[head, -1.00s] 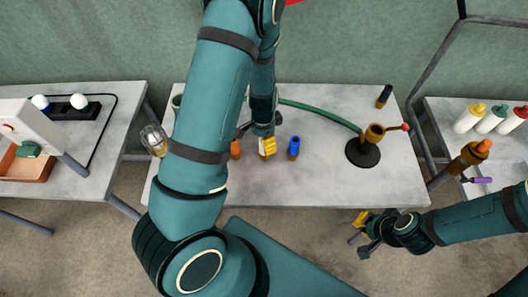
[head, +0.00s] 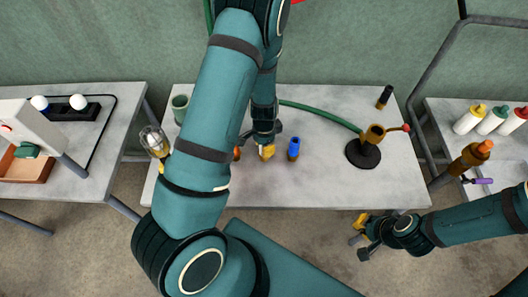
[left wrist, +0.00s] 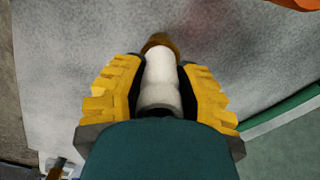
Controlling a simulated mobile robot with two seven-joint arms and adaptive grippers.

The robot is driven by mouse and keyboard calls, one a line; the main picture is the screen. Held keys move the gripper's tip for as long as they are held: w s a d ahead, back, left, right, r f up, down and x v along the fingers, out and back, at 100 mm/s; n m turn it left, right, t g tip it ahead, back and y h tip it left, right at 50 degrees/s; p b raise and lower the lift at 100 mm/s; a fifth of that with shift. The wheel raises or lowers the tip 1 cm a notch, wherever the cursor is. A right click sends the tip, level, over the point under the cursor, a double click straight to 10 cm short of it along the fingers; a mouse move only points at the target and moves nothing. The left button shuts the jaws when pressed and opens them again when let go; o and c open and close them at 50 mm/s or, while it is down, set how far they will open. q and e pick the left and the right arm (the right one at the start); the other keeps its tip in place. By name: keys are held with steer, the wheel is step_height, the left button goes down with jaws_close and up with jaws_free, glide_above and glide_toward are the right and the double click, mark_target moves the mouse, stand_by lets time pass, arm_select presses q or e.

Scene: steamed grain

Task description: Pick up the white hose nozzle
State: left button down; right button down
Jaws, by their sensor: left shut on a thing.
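The white hose nozzle (left wrist: 160,80) shows in the left wrist view, a white body with an amber-brown end. My left gripper (left wrist: 158,88) is shut on it, one yellow finger on each side. In the head view my left gripper (head: 266,152) is over the front middle of the table, and its fingers hide the nozzle there. Whether the nozzle still touches the table is hard to tell. My right gripper (head: 363,237) is open and empty in front of the table's right part.
On the table (head: 330,185), a blue-topped nozzle (head: 294,148) stands just right of my left gripper and an orange one (head: 236,154) just left. A green hose (head: 320,112) runs behind. A brown fitting on a black base (head: 363,155) stands right; a green cup (head: 180,106) is back left.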

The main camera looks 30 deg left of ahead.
arm_select(q)
steer(key=shift+r, duration=0.1)
step_height(320, 180, up, 10)
steer(key=shift+f+p, duration=0.1)
steer(key=shift+p, duration=0.65)
stand_by(0.6)
